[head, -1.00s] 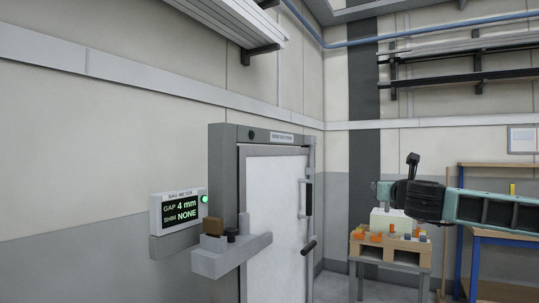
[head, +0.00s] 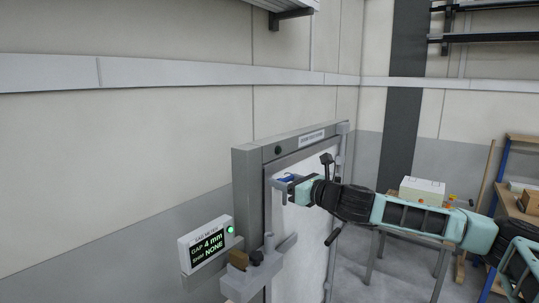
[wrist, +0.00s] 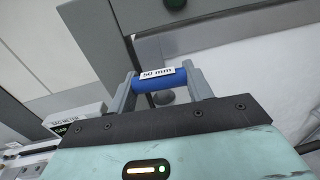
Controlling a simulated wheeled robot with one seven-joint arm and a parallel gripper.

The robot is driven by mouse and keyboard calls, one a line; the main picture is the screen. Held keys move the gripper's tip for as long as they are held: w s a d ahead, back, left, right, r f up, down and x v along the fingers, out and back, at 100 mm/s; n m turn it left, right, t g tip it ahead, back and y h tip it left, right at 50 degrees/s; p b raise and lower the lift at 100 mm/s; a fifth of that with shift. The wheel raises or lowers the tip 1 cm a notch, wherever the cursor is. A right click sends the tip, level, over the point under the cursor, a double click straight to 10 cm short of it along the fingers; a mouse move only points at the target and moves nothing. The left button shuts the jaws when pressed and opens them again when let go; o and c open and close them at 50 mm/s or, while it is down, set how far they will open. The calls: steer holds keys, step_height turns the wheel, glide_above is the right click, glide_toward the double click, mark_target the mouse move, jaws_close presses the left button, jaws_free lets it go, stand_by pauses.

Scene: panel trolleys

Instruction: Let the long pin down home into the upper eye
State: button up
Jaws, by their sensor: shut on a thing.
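My gripper (head: 284,183) is in front of the upper part of the white panel (head: 308,215). In the wrist view its two grey fingers (wrist: 164,82) are shut on a blue cylinder (wrist: 153,84) with a white label reading "50 mm". The cylinder lies crosswise between the fingers; I take it to be the long pin. It shows small and blue in the head view (head: 287,178). A grey rounded part (wrist: 166,97) shows just past it, partly hidden. I cannot make out the upper eye for certain.
The sag meter (head: 207,243) reads gap 4 mm, shim none, with a green light. A grey ledge (head: 243,285) beside it bears small brown and dark pieces. The grey frame (head: 247,190) stands left of the panel. A stand with a pale box (head: 422,190) is at right.

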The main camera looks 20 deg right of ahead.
steer(key=shift+n+g+y, duration=0.3)
steer(key=shift+n+y, duration=0.2)
steer(key=shift+y, duration=0.3)
steer(key=a, duration=0.1)
steer(key=a+p, duration=0.1)
steer(key=a+r, duration=0.1)
steer(key=a, duration=0.1)
steer(key=shift+s, duration=0.4)
steer(key=shift+s+a+f, duration=0.1)
steer(key=shift+a, duration=0.35)
steer(key=shift+f, duration=0.1)
steer(key=b, duration=0.6)
glide_above(260, 223)
steer(key=v, duration=0.4)
steer(key=shift+a+f, duration=0.1)
steer(key=shift+f, duration=3.75)
steer(key=shift+f+b, duration=2.45)
steer(key=shift+f, duration=0.6)
steer(key=o, duration=1.1)
steer(key=shift+v, duration=3.85)
